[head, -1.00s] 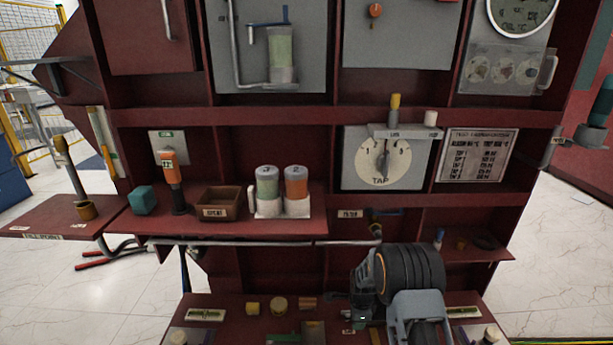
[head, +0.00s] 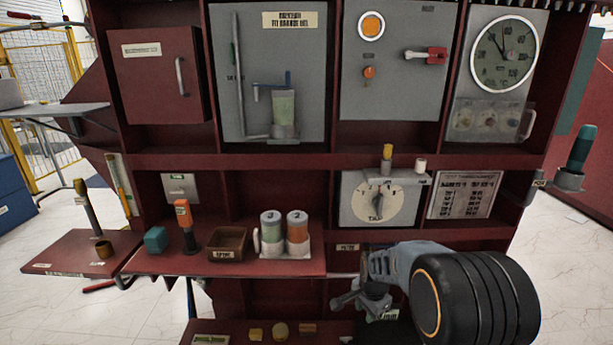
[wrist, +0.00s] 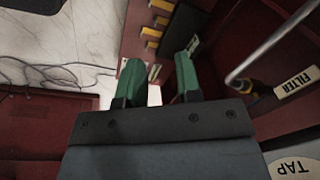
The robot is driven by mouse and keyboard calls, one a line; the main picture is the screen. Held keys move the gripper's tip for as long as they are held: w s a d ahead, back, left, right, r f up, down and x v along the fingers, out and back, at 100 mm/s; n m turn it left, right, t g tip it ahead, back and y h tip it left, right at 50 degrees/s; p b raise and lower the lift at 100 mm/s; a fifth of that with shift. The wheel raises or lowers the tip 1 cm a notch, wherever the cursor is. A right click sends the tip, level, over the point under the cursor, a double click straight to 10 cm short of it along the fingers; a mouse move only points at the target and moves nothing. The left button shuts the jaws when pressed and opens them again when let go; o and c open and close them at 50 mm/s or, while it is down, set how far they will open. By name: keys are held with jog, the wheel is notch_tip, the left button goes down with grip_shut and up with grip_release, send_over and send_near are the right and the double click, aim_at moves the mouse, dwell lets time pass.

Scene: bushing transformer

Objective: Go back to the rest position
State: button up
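My gripper (wrist: 160,75) shows in the wrist view as two green fingers spread apart, with nothing between them. In the head view my gripper (head: 352,300) is small and partly hidden by my arm's dark ribbed joint, in front of the cabinet's lower right part. It hangs between the middle shelf and the bottom shelf and holds nothing that I can see. Below the fingers in the wrist view are the bottom shelf (wrist: 132,45) and pale floor.
The red cabinet has a TAP dial (head: 378,203) above my arm and a middle shelf with a brown box (head: 228,243) and two jars (head: 284,234) to its left. A grey pipe (wrist: 275,45) and a FILTER label (wrist: 298,84) lie right of the fingers.

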jog(key=s+r+n+p, duration=0.4)
jog(key=s+r+p, duration=0.2)
jog(key=r, duration=0.6)
jog(key=s+r+n+t+p, duration=0.1)
jog(key=s+r+n+p, duration=0.3)
jog(key=r, duration=0.8)
jog(key=s+r+n+t+p, duration=0.1)
jog(key=s+r+n+p, duration=0.2)
jog(key=s+r+p, duration=0.5)
notch_tip(320, 180, up, 4)
jog(key=shift+s+n+p, duration=0.4)
jog(key=shift+p, duration=0.25)
